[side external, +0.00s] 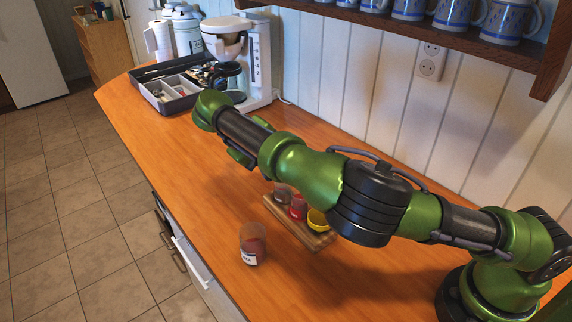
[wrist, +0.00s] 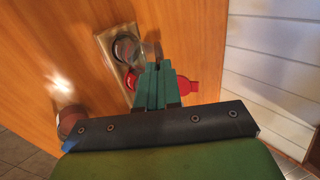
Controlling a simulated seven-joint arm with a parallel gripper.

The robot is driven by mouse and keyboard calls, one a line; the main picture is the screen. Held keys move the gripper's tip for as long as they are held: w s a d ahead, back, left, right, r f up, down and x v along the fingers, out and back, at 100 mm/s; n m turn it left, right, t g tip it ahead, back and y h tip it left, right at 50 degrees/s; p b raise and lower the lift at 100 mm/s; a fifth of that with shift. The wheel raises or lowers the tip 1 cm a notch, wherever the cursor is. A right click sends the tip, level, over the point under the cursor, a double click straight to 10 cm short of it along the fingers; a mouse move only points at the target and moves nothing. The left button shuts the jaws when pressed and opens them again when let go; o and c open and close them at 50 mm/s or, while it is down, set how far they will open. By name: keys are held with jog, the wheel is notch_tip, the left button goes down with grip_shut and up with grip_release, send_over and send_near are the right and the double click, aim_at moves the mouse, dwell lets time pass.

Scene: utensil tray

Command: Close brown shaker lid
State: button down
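A clear shaker with reddish-brown contents and a white label (side external: 252,246) stands alone on the counter; the wrist view shows it at lower left (wrist: 70,121), partly hidden by my gripper's mount. A dark, brownish shaker (side external: 282,194) stands on the wooden board and shows as a dark round top in the wrist view (wrist: 124,47). I cannot tell which is the brown shaker, nor the state of its lid. My gripper (wrist: 158,72) looks shut and empty, above the board and beside the red shaker. In the side view my arm partly hides it.
A red shaker (side external: 298,208) and a yellow one (side external: 318,219) share the wooden board (side external: 322,240). A red lid-like piece (wrist: 187,87) shows beside my fingers. A utensil tray (side external: 178,100) and coffee maker (side external: 258,60) stand at the back. The left counter is clear.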

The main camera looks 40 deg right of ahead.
jog(key=a+f+h, duration=0.3)
jog(key=f+h, duration=0.3)
jog(key=h, duration=0.4)
jog(key=shift+f, duration=0.15)
jog(key=shift+a+f+h, duration=0.1)
jog(key=shift+h, duration=0.2)
dwell(0.3)
jog(key=c, duration=1.3)
grip_release()
